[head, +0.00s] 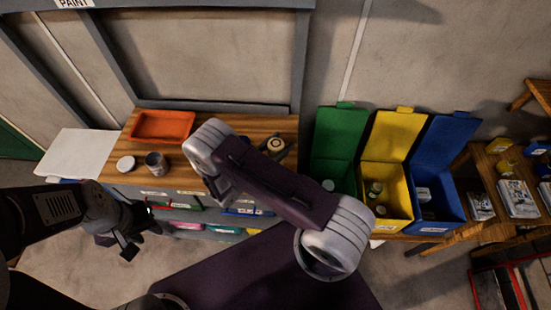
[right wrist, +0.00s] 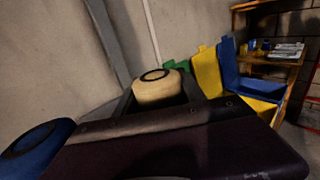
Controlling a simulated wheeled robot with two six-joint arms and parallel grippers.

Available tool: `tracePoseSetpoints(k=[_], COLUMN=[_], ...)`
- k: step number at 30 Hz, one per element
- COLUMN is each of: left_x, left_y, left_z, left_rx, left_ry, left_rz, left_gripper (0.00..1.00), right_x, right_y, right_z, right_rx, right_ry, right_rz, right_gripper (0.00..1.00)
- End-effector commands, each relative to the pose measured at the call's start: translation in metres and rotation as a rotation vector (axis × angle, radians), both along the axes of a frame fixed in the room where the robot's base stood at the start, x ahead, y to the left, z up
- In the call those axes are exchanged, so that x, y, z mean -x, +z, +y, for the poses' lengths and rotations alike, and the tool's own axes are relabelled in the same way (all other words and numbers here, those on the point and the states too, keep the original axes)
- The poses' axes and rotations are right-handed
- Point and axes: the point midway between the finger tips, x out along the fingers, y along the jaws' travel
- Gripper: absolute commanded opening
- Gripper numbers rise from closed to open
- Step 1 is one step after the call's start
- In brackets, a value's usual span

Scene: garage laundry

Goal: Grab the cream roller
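The cream roller (right wrist: 158,92) stands with its black-ringed end up in the right wrist view. In the head view it is a small pale round end (head: 275,145) just behind my right arm, on the wooden bench. Dark finger parts of my right gripper (right wrist: 160,103) stand on both sides of the cream roller. The lower part of the roller is hidden, so I cannot tell whether the fingers press on it. My left gripper (head: 120,245) is open and empty, low in front of the bench.
A blue roller (right wrist: 30,150) is close at the left in the right wrist view. The bench (head: 118,177) also holds an orange tray (head: 162,126), a can (head: 156,163) and a white lid (head: 126,163). Green, yellow (head: 392,135) and blue bins stand to the right.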

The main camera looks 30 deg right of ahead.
Motion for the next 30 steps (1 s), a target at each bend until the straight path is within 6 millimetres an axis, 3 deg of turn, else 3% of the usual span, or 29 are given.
tracePoseSetpoints(k=[1, 3, 14, 22, 30], left_x=[0.000, 0.000, 0.000, 0.000, 0.000], left_y=[0.000, 0.000, -0.002, -0.010, -0.020], left_z=[0.000, 0.000, 0.000, 0.000, 0.000], left_rx=[0.000, 0.000, 0.000, 0.000, 0.000], left_ry=[0.000, 0.000, 0.000, 0.000, 0.000], left_rz=[0.000, 0.000, 0.000, 0.000, 0.000], left_gripper=[0.36, 0.36, 0.36, 0.36, 0.36], right_x=[0.000, 0.000, 0.000, 0.001, 0.067], right_y=[0.000, 0.000, 0.004, 0.042, 0.080], right_z=[0.000, 0.000, 0.000, 0.000, -0.006], right_rx=[0.000, 0.000, -0.001, -0.001, 0.000], right_ry=[0.000, 0.000, -0.001, 0.000, 0.004], right_rz=[0.000, 0.000, -0.002, -0.004, 0.000], right_gripper=[0.18, 0.00, 0.00, 0.00, 0.00])
